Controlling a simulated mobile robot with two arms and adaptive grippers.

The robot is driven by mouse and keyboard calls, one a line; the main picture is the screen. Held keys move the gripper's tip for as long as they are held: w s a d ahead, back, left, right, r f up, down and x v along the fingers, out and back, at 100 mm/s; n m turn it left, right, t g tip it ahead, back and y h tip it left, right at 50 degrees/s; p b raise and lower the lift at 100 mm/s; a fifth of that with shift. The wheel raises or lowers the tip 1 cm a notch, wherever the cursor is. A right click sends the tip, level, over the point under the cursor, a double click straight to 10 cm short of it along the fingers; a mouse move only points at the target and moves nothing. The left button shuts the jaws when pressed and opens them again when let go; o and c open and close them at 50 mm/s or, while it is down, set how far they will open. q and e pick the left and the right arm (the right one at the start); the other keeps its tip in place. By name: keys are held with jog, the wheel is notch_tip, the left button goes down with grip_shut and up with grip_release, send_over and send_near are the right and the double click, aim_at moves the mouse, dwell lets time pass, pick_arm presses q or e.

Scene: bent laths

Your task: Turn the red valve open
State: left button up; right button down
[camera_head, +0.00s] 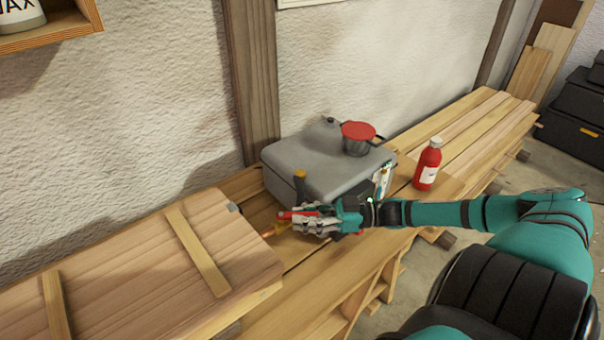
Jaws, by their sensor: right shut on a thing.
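The red valve (289,214) shows as a small red handle on a brass-coloured fitting, low in front of a grey metal box. My right gripper (297,221) reaches in from the right and is shut on the red valve. Its fingers hide part of the handle, so I cannot tell its exact angle. A thin pipe end with an orange tip (268,233) sticks out to the left of the fingers. My left gripper is not in view.
The grey box (315,155) with a red-lidded pot (358,138) stands behind my gripper. A red bottle (427,164) stands to the right on the planks (470,125). A post and wall are behind.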

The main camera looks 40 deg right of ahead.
dwell(0.3)
jog(key=c, duration=1.2)
grip_release()
jog(key=shift+c, duration=0.2)
jog(key=v, duration=1.2)
